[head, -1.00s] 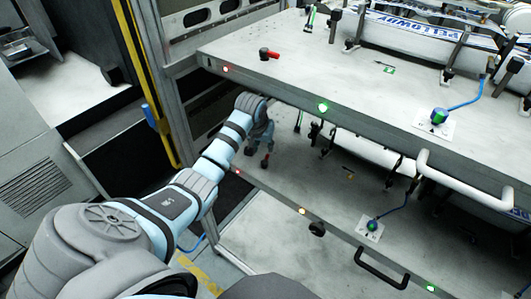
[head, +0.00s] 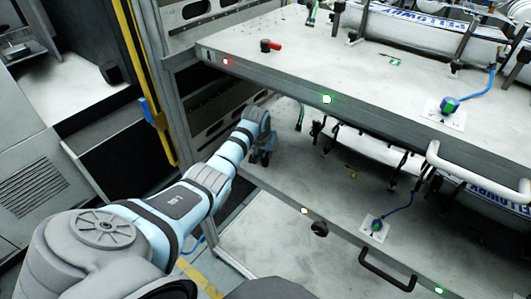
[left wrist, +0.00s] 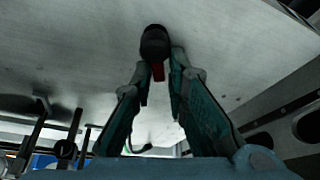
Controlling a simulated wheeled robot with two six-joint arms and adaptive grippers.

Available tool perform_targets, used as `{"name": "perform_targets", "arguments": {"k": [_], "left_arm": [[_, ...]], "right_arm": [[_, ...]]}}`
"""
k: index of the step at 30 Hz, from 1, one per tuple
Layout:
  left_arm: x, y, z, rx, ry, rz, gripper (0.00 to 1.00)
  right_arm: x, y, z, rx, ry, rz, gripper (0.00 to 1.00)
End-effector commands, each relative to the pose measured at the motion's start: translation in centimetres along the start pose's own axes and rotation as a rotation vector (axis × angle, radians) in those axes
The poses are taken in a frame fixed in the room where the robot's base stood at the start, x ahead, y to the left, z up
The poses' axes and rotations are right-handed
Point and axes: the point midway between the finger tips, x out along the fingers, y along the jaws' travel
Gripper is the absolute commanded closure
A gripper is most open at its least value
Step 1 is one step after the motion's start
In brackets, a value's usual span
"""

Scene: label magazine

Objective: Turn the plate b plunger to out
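In the head view my left gripper (head: 262,160) is in the gap between the upper plate and the lower plate (head: 285,190), near their left end. The head view does not show this plunger clearly, as my gripper covers that spot. A second plunger with a red lever (head: 270,46) is on the upper plate (head: 340,75). My right gripper is not in view.
The upper plate overhangs my left gripper. A white handle (head: 470,180) and a black handle (head: 385,270) stick out at the plate fronts. Clamps and rolls line the back. A yellow post (head: 140,80) and grey frame stand on the left.

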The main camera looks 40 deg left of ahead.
Motion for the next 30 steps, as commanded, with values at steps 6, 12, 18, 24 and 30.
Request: {"name": "perform_targets", "arguments": {"k": [6,12,18,24,30], "left_arm": [[0.0,0.4,0.0,-0.006,0.0,0.006,1.0],[-0.1,0.4,-0.1,-0.052,-0.001,-0.011,1.0],[-0.2,0.4,-0.1,-0.16,-0.003,-0.053,1.0],[-0.2,0.2,0.0,-0.309,-0.002,-0.113,1.0],[-0.1,-0.1,0.0,-0.456,0.0,-0.174,1.0]], "right_arm": [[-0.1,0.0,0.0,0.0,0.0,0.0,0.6],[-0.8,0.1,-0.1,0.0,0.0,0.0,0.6],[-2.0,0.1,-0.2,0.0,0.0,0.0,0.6],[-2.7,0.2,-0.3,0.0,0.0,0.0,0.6],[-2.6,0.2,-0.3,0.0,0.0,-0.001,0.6]]}}
